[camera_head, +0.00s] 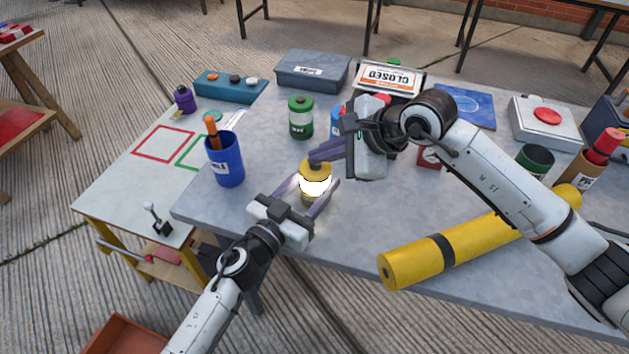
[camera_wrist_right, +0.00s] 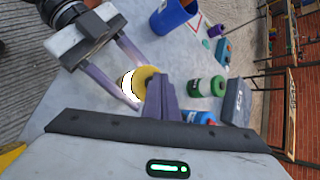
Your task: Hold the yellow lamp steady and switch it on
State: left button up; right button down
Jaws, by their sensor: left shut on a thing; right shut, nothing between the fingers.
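The yellow lamp (camera_head: 316,168) stands upright on the grey table, and its body glows bright white. It also shows in the right wrist view (camera_wrist_right: 147,75), glowing on one side. My left gripper (camera_head: 317,182) is shut on the lamp, one finger on each side of its body. My right gripper (camera_head: 313,155) is shut and empty, its fingertips close by the lamp's top. In the right wrist view its closed fingers (camera_wrist_right: 163,92) overlap the lamp's edge; I cannot tell if they touch it.
A blue cup (camera_head: 226,166) with an orange-handled item stands left of the lamp. A green canister (camera_head: 300,124) stands behind it. A yellow roll (camera_head: 412,263) lies at the front right, under my right arm. A closed sign (camera_head: 388,77) and a grey box (camera_head: 312,72) are at the back.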

aim_at(321, 170)
jog(key=shift+r, duration=0.5)
jog(key=shift+r, duration=0.1)
pick_arm(q)
jog(key=o, duration=1.4)
pick_arm(e)
notch_tip(321, 170, up, 6)
jog(key=shift+f, duration=0.1)
pick_arm(q)
jog(key=v, duration=1.2)
jog(key=shift+s+f, duration=0.1)
jog(key=shift+s, duration=0.05)
pick_arm(e)
jog(key=shift+f, duration=0.1)
